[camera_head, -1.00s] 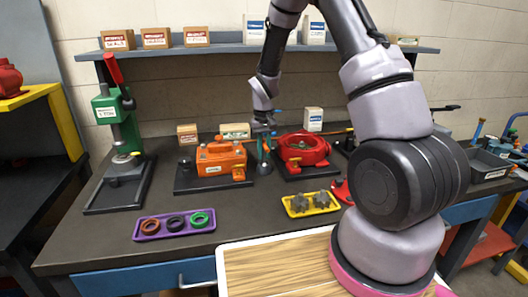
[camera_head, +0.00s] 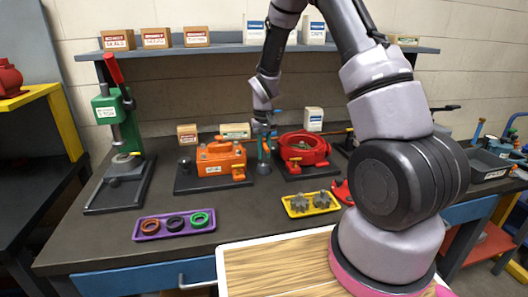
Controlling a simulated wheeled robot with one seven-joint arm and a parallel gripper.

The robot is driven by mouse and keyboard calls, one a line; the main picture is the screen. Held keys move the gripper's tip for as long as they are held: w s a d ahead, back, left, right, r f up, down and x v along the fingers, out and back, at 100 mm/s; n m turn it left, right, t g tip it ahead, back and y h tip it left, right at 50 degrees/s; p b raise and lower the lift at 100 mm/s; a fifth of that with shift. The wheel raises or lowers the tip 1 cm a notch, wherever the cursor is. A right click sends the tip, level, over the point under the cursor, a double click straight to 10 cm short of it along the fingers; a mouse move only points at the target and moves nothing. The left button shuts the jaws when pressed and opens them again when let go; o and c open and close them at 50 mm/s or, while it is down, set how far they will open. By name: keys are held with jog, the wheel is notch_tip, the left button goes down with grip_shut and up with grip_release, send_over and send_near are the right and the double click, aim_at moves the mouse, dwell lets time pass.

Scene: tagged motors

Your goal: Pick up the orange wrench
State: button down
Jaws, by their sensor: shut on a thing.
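My gripper (camera_head: 263,127) is small in the view and points down between two motors, just above the back part of the bench. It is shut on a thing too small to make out. A teal and grey upright piece (camera_head: 264,155) shows directly below it; I cannot tell whether it is in the jaws. The orange motor (camera_head: 218,158) stands on a dark base to the left of the gripper. The red round motor (camera_head: 303,149) stands on its own base to the right.
A green press (camera_head: 118,125) stands at the left. A purple tray (camera_head: 150,233) with rings and a yellow tray (camera_head: 299,212) with gears lie near the front. A shelf (camera_head: 220,50) with boxes hangs behind my arm.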

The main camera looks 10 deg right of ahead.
notch_tip(320, 180, up, 10)
jog(key=shift+r, duration=0.1)
jog(key=c, duration=1.4)
grip_release()
grip_shut()
